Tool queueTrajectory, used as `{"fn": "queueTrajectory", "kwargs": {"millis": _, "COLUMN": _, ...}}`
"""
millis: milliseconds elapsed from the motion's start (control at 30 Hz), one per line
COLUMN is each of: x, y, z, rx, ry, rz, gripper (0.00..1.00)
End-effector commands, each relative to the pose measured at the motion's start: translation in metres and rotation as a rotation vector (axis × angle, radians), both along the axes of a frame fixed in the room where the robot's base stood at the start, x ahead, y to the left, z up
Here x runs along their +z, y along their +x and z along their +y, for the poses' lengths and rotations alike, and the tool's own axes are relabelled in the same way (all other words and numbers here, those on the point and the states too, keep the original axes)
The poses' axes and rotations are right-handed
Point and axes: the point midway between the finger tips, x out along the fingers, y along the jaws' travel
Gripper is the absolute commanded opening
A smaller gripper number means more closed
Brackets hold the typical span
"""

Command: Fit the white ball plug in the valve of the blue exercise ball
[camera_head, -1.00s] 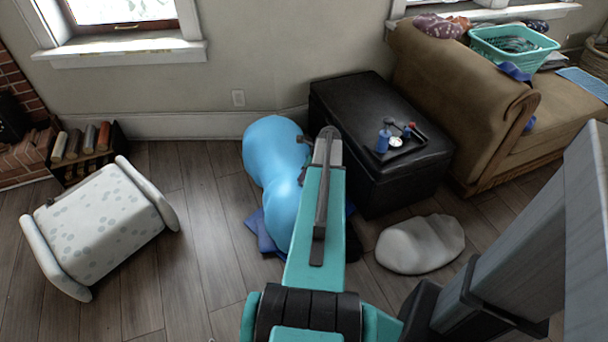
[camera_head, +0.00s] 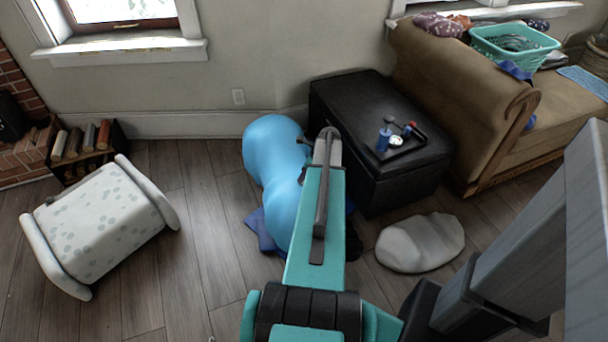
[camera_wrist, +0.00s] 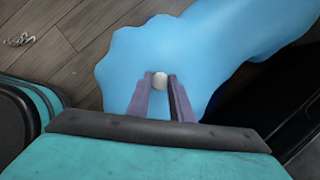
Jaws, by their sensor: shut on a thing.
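The blue exercise ball (camera_head: 275,150) looks saggy and peanut-shaped, and lies on the floor beside the black chest. It fills much of the wrist view (camera_wrist: 200,50). My gripper (camera_wrist: 160,82) is shut on the white ball plug (camera_wrist: 160,79), which sits between its fingertips in front of the blue surface. I cannot tell whether the plug touches the ball or is in the valve. The valve does not show. In the head view my arm hides the gripper's fingertips, the plug and part of the ball.
A black chest (camera_head: 385,175) stands right of the ball, with a tray of small items (camera_head: 400,143) on it. A white cushion (camera_head: 420,243) lies on the floor to the right. Floor between stool and ball is clear.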

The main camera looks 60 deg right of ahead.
Motion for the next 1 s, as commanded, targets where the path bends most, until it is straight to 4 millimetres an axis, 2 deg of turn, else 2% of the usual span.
{"fn": "queueTrajectory", "kwargs": {"millis": 1000, "x": -0.0103, "y": 0.0000, "z": 0.0000, "rx": 0.000, "ry": 0.000, "rz": 0.000, "gripper": 0.00}}
